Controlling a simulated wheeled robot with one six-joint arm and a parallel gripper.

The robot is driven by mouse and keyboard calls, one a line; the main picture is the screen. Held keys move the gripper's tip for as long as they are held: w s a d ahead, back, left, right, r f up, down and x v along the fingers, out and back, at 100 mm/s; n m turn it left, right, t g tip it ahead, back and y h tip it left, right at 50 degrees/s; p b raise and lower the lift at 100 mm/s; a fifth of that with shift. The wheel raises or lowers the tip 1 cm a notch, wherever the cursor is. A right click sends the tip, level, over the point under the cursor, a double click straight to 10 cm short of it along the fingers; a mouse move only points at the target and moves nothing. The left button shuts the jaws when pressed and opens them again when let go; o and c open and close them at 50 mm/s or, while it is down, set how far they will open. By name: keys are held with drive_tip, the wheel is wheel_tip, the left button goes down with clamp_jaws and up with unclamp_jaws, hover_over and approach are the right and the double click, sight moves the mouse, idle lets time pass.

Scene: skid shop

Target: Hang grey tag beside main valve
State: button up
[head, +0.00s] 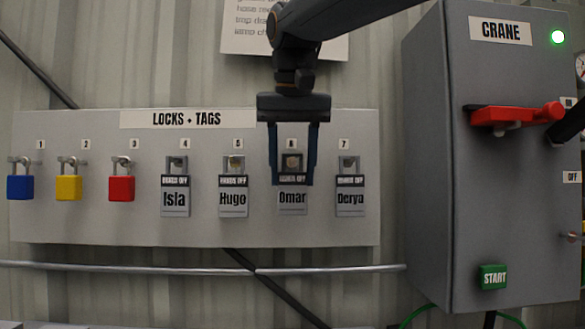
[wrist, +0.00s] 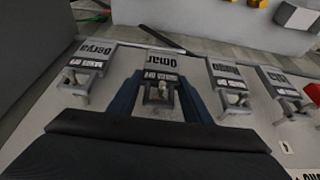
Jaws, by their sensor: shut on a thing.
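A grey tag lettered Omar (head: 292,203) hangs at place 6 on the LOCKS + TAGS board. My gripper (head: 293,182) reaches down over it, one finger on each side, and is shut on it. In the wrist view the Omar tag (wrist: 162,62) lies between the two fingers, with its shackle nearest the palm. Three more grey tags hang on the board: Isla (head: 175,200), Hugo (head: 233,200) and Derya (head: 351,200). No main valve is recognisable in either view.
Blue (head: 20,188), yellow (head: 68,188) and red (head: 121,188) padlocks hang at the board's left. A grey CRANE cabinet (head: 440,190) with a red handle (head: 515,115) and green START button (head: 493,277) stands out at right. A rail (head: 200,268) runs below the board.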

drive_tip(key=shift+f, duration=0.2)
drive_tip(key=o, duration=0.9)
drive_tip(key=shift+c, duration=0.2)
drive_tip(key=shift+b, duration=0.5)
